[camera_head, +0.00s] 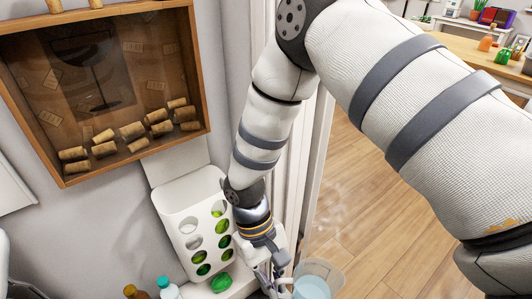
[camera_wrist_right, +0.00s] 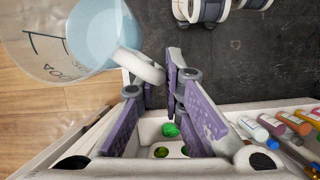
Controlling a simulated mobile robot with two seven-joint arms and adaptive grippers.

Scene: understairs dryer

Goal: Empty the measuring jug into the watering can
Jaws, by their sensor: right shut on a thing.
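The measuring jug (camera_head: 314,279) is clear with pale blue liquid in it. It shows at the bottom of the head view, cut by the frame edge. In the right wrist view the jug (camera_wrist_right: 92,38) fills the top left, with dark markings on its wall and a white handle. My right gripper (camera_wrist_right: 160,82) is shut on the jug's handle. In the head view the gripper (camera_head: 275,281) is just left of the jug. I cannot make out the watering can in either view. My left gripper is not in view.
A white holder (camera_head: 178,212) with round holes and green things inside hangs on the wall, left of my right gripper. A brown bottle (camera_head: 135,292) and a teal-capped bottle (camera_head: 168,289) stand below it. A cork-filled wooden frame (camera_head: 196,75) hangs above. Open wooden floor (camera_head: 365,215) lies right.

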